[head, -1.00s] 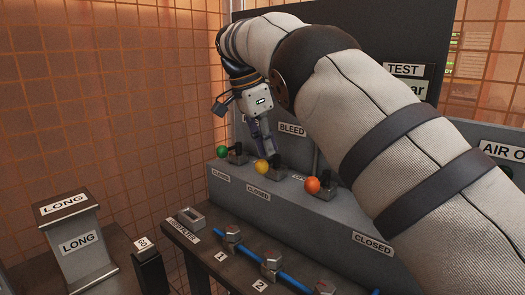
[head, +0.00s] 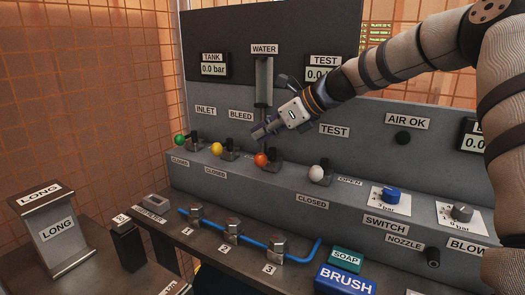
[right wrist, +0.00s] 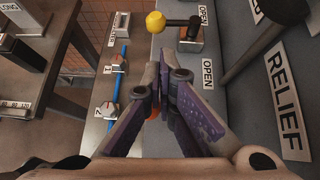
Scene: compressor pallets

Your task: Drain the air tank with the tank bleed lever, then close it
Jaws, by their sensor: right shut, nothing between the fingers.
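The bleed lever with its yellow ball (head: 217,148) stands on the grey ledge below the BLEED label (head: 240,115). Its ball lies toward the CLOSED label in front, and it also shows at the top of the right wrist view (right wrist: 155,22). The tank gauge (head: 213,69) reads 0.0 bar. My right gripper (head: 258,131) is shut and empty, above the orange-ball lever (head: 261,160) and right of the bleed lever. In the right wrist view its fingertips (right wrist: 164,62) are apart from the yellow ball. My left gripper is not in view.
A green-ball lever (head: 180,140) stands left of the bleed lever and a white-ball lever (head: 316,173) at the right. Blue hose (head: 260,240) and several fittings lie on the lower bench. A SOAP block (head: 346,260) and BRUSH block (head: 345,280) stand in front.

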